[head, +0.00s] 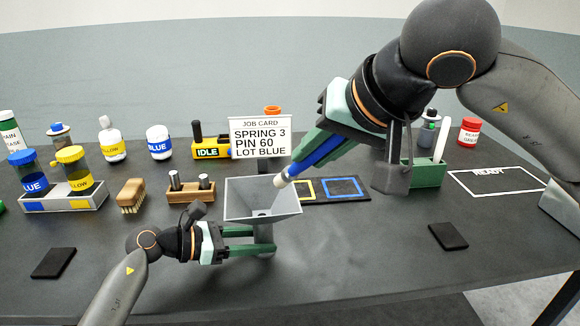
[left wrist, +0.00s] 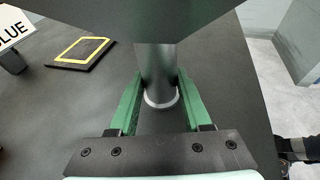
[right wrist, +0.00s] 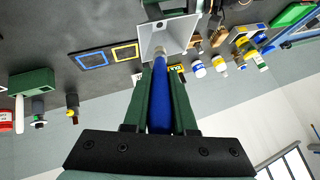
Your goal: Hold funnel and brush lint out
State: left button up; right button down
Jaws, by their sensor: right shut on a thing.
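The grey funnel (head: 262,190) stands upright on the table, its square mouth facing up; its mouth also shows in the right wrist view (right wrist: 168,38). My left gripper (head: 264,240) has its green fingers on both sides of the funnel's stem (left wrist: 157,70), low under the cone. Whether they press on the stem I cannot tell. My right gripper (right wrist: 160,75) is shut on a blue brush (head: 318,158) with a pale tip. The brush slants down to the left, its tip at the funnel's right rim in the head view. No lint can be made out.
A job card (head: 261,137) stands behind the funnel. Left are a wooden hand brush (head: 131,195), a wooden block with pins (head: 190,191) and a tray of jars (head: 62,204). A green holder (head: 428,173) stands right. A dark pad (head: 448,236) lies front right. The front middle is clear.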

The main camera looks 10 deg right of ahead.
pick_arm(q)
jog(key=o, duration=0.5)
jog(key=shift+o, duration=0.2)
